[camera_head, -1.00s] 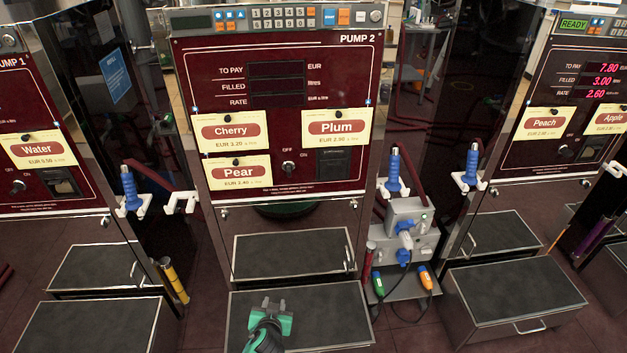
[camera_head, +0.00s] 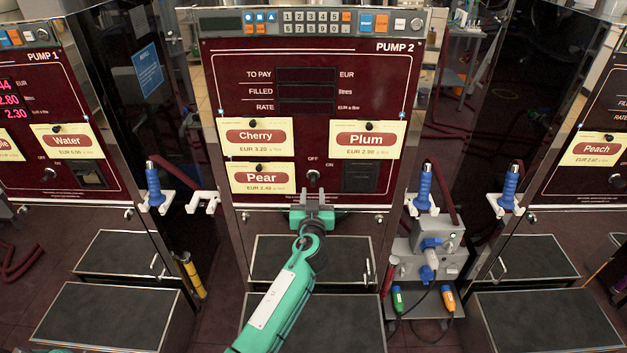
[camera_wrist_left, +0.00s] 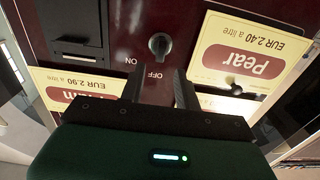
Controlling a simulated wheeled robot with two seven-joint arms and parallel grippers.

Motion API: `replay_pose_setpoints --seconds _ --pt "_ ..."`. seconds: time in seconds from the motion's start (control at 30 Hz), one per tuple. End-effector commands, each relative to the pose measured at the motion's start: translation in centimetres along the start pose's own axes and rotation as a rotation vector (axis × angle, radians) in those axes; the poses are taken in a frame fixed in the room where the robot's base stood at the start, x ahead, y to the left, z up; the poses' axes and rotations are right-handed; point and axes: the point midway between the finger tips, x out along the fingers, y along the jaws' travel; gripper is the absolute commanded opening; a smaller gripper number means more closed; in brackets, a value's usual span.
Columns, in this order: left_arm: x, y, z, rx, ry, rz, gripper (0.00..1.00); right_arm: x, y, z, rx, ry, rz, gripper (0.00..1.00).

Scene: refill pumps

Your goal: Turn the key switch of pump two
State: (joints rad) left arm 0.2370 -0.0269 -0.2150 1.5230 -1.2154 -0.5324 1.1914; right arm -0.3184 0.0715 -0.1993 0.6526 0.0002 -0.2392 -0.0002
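Pump 2 (camera_head: 225,70) stands in the middle of the head view, with a dark red panel and dark displays. Its key switch (camera_head: 313,175) is a small round black knob between the Pear card and a dark slot, by the OFF and ON labels. My left gripper (camera_head: 312,198) is just below the switch. In the left wrist view, which is upside down, the key switch (camera_wrist_left: 160,44) shows beyond the fingertips of my left gripper (camera_wrist_left: 160,85). The fingers are apart with nothing between them, and I see no contact with the switch. My right gripper is not in view.
The Cherry card (camera_head: 255,137), Plum card (camera_head: 367,140) and Pear card (camera_head: 262,179) are fixed around the switch. A step (camera_head: 355,325) stands below. Blue nozzles hang at both sides, and a grey box (camera_head: 437,262) is at the right.

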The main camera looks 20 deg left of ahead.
Motion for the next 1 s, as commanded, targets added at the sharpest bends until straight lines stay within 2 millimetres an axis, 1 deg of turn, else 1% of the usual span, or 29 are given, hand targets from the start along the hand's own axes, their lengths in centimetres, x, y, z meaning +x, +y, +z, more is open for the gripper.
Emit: replay_pose_setpoints --seconds 0.03,0.1,0.2,0.33,0.5,0.77,0.8,0.87,0.93,0.97,1.0 --pt "1.1 0.0 -0.3 0.002 0.001 0.0 0.33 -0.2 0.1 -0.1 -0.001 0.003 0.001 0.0" --pt "2.2 0.0 -0.2 0.001 0.001 0.001 0.33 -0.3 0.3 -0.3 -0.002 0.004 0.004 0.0" --pt "3.6 0.0 -0.2 0.001 0.001 0.0 0.33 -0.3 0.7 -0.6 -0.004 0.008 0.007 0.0" --pt "4.9 0.0 0.0 0.001 0.0 0.0 0.33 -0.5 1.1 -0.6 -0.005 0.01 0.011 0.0" --pt "5.6 0.0 0.1 0.001 -0.001 0.0 0.33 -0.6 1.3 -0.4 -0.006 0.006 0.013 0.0" --pt "5.7 0.0 0.1 0.0 0.0 0.0 0.33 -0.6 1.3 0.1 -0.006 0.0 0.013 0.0" --pt "5.7 0.0 0.1 0.0 0.0 0.0 0.29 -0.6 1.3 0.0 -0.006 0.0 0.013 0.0" --pt "5.7 0.0 0.1 0.0 0.0 0.0 0.17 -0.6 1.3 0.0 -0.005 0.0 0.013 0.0" --pt "5.7 0.0 0.1 0.0 0.0 0.0 0.03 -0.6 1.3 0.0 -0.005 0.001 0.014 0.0" --pt "5.7 0.0 0.1 0.0 -0.001 0.0 0.0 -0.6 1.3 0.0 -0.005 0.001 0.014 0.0" --pt "5.7 0.0 0.1 0.0 -0.001 0.0 0.0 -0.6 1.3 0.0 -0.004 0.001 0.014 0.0"
